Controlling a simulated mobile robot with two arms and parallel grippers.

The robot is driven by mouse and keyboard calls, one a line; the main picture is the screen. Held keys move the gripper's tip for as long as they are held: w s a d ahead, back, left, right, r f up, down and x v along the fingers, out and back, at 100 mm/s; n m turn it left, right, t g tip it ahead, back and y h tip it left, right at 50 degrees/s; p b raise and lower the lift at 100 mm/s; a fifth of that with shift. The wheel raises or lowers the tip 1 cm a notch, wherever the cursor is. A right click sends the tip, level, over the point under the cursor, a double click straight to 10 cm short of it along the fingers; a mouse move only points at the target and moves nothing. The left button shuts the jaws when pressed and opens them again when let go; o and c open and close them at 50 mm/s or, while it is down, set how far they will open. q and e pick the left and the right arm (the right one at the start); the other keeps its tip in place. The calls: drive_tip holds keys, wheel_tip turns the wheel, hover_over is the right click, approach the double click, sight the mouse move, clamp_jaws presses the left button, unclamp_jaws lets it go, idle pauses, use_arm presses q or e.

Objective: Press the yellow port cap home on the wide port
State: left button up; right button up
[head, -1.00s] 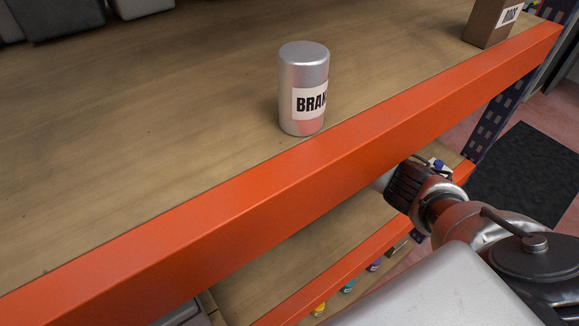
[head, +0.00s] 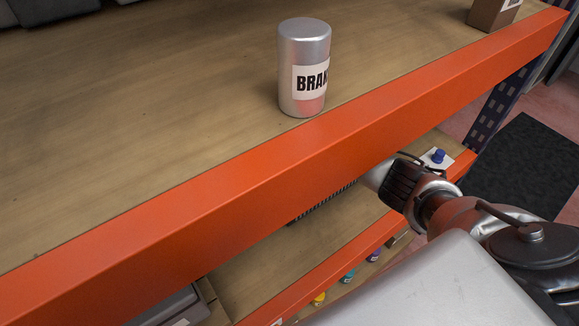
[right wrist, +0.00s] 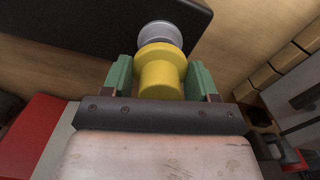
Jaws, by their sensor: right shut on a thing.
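The yellow port cap (right wrist: 159,82) is between the green fingers of my right gripper (right wrist: 162,74), which is shut on it, in the right wrist view. Just beyond the cap is a round silver-grey port (right wrist: 161,34) on a dark block (right wrist: 75,38). The cap's far end overlaps the port in the picture and looks roughly in line with it; I cannot tell whether they touch or how far the cap is on. In the head view my right arm reaches under the orange beam, and its fingers and the cap are hidden. My left gripper is not in view.
An orange beam (head: 220,180) edges the upper shelf, which bears a silver can (head: 303,65) and a brown box (head: 493,13). Below, a blue knob (head: 438,156) sits at the right, and small yellow (head: 318,298) and teal (head: 347,277) items line the lower front edge.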

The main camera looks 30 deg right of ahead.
drive_tip(key=shift+p, duration=0.55)
idle(0.6)
drive_tip(key=shift+f, duration=0.55)
idle(0.5)
drive_tip(key=o, duration=1)
